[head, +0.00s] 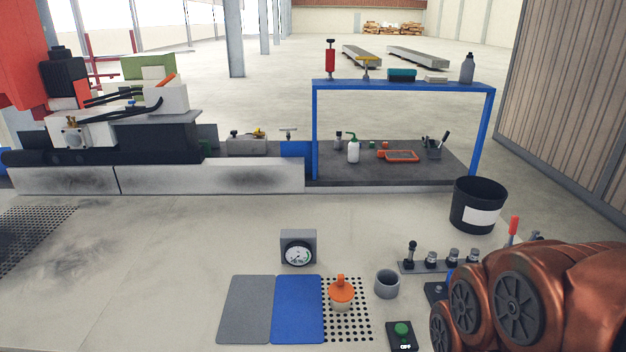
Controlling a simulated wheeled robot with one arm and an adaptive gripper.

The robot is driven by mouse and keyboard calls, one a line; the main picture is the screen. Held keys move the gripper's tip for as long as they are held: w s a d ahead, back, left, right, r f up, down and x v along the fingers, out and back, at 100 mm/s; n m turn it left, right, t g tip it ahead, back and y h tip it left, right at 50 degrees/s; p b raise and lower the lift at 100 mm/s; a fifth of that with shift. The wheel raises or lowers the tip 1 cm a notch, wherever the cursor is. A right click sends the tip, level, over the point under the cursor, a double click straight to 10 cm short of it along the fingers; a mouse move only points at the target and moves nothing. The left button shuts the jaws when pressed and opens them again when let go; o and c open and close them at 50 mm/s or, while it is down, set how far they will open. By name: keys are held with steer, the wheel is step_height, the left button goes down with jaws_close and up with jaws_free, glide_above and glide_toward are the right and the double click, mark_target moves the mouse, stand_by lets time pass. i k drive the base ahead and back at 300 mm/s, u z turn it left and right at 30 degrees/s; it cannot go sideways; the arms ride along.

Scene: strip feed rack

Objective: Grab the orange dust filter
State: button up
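An orange round-topped piece with an upright tab and a pale lower body (341,291) stands on a perforated plate (361,328), right of a blue mat; it looks like the orange dust filter. A flat orange-framed item (402,156) lies on the dark bench under the blue rack; I cannot tell what it is. My copper-coloured arm fills the lower right corner. My gripper is not in view.
A grey cup (387,284) and a green button box (401,336) stand right of the plate. The blue mat (297,309) and grey mat (246,309) are bare. A dial gauge (298,249) stands behind. A row of knobs (440,261) and a black bin (478,205) are farther right.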

mark_target(342, 292)
steer(key=k, duration=0.5)
steer(key=z, duration=0.85)
steer(key=i, duration=0.8)
steer(key=u, duration=2.15)
